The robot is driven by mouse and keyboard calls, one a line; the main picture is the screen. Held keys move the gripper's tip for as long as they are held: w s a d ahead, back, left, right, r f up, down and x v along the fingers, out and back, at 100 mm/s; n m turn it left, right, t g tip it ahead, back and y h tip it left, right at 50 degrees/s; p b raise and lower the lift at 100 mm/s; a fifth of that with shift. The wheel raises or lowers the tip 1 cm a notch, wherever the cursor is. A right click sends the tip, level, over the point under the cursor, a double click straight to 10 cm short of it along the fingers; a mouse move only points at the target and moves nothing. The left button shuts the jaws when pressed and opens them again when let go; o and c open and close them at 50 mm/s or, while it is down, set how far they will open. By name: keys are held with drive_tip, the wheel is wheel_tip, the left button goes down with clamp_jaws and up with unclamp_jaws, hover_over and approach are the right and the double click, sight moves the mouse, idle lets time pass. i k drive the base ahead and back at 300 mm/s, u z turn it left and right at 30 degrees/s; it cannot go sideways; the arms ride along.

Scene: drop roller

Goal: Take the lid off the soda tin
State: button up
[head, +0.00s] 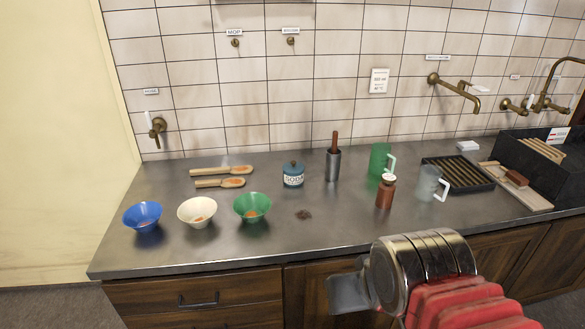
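The soda tin (293,179) is a small blue tin with a white label reading SODA. It stands upright near the middle of the metal counter. Its blue lid (292,166), with a small dark knob, sits on top of it. My gripper (348,294) is in front of the counter's edge, low and to the right of the tin, well apart from it. One grey finger shows, and the rest is hidden behind my wrist, so I cannot tell whether it is open.
Blue (143,215), cream (197,211) and green (252,207) bowls stand left of the tin, with two wooden scoops (222,171) behind. A metal pot (333,167) and a brown bottle (385,192) stand to the right. A dark crumb pile (303,214) lies in front.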

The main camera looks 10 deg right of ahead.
sight(292, 167)
drive_tip(key=z, duration=0.05)
drive_tip(key=i, duration=1)
drive_tip(key=u, duration=0.05)
